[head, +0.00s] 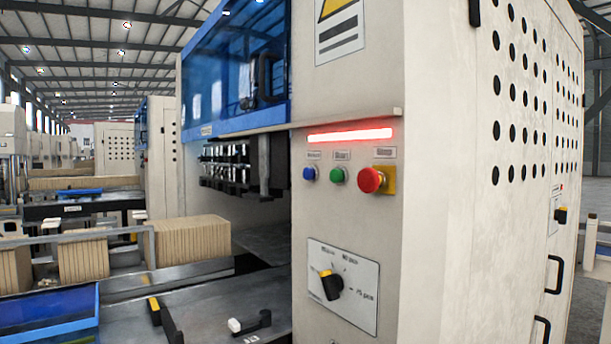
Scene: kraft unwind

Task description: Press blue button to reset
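The blue button (309,174) is on the front panel of a cream machine (437,150), at the left end of a row of controls under a lit red light bar (350,135). A green button (337,175) is just right of it. A larger red mushroom button (371,180) on a yellow plate is further right. Small labels sit above the buttons; their text is blurred. Neither of my grippers shows in the head view.
Below the buttons is a rotary dial (332,285) on a white plate. A machine bed (210,305) with a black lever (250,322) juts out at lower left. A blue tray (50,318) and stacks of brown sheets (190,240) stand left. Door handles (553,273) protrude on the right side.

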